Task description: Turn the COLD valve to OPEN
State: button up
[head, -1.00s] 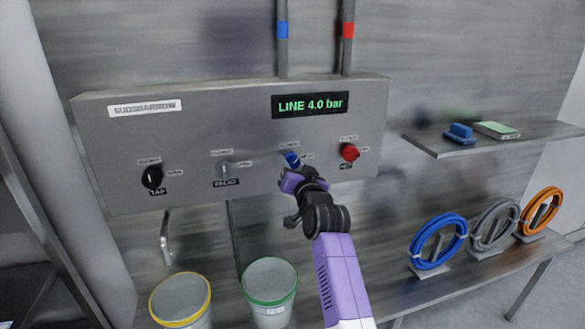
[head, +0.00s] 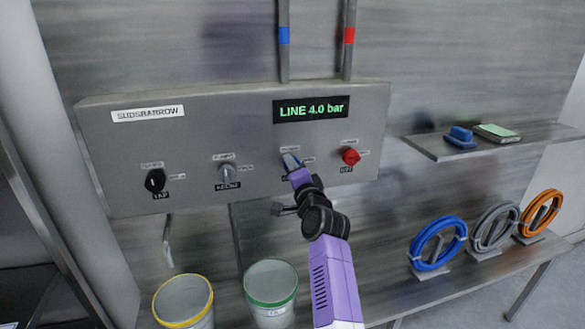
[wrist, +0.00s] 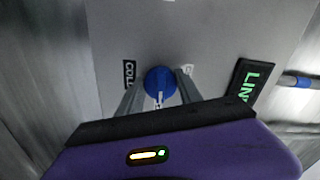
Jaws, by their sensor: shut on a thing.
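The COLD valve is a blue knob (wrist: 159,81) on the grey panel. In the wrist view it sits between the two fingers of my gripper (wrist: 160,98), with a pale pointer line on its face. The COLD label (wrist: 129,74) is beside it. In the head view the blue knob (head: 290,160) shows just above my gripper (head: 295,171), which partly covers it and its label. My gripper is shut on the knob. Which position the pointer marks is too small to read.
On the same panel (head: 120,140) are a red knob (head: 350,157) close to the right, a grey knob (head: 227,173) and a black knob (head: 155,181). The display (head: 310,108) reads LINE 4.0 bar. Two buckets (head: 270,290) stand below.

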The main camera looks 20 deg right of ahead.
jog(key=shift+m, duration=0.5)
jog(key=o, duration=1.4)
jog(key=shift+c, duration=0.2)
jog(key=s, duration=0.7)
jog(key=shift+s, duration=0.4)
